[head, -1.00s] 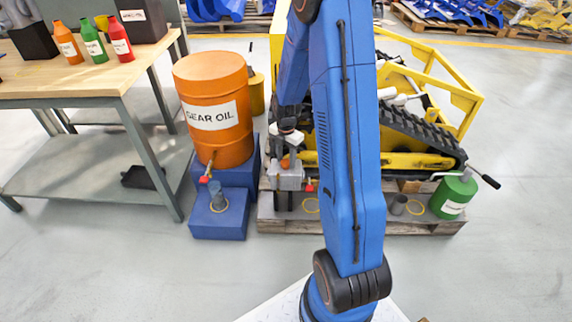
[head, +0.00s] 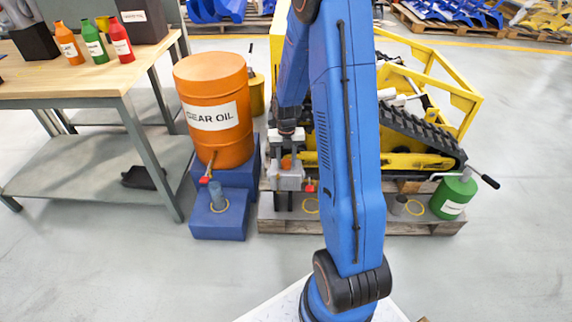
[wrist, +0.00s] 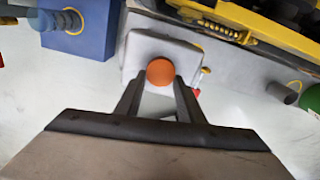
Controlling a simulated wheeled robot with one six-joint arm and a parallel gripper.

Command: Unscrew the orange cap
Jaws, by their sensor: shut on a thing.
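The orange cap (wrist: 160,71) shows in the wrist view on top of a pale grey block-shaped housing (wrist: 140,48). In the head view the cap (head: 287,163) is a small orange spot on the grey housing (head: 289,180), partly covered by my gripper. My gripper (wrist: 160,80) has its two dark fingers on either side of the cap, shut on it. In the head view my gripper (head: 286,150) points down at the housing from above. Whether the cap has turned cannot be seen.
An orange drum (head: 212,110) labelled gear oil stands on a blue base left of my gripper. A yellow tracked carrier (head: 420,80) is behind my arm to the right. A red valve (head: 310,187) sticks out beside the housing. A green can (head: 454,196) stands at the pallet's right.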

